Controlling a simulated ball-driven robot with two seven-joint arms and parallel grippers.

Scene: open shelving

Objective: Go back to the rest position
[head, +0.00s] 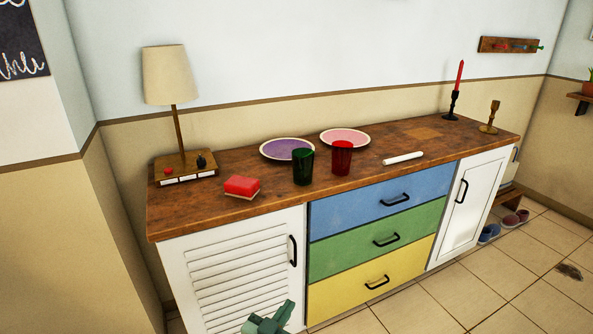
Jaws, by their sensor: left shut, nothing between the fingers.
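My left gripper (270,322) shows at the bottom edge of the head view, in front of the louvred white door (225,285) of the sideboard. It is shut and holds nothing. Most of my left arm is below the picture. My right gripper is not in view.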

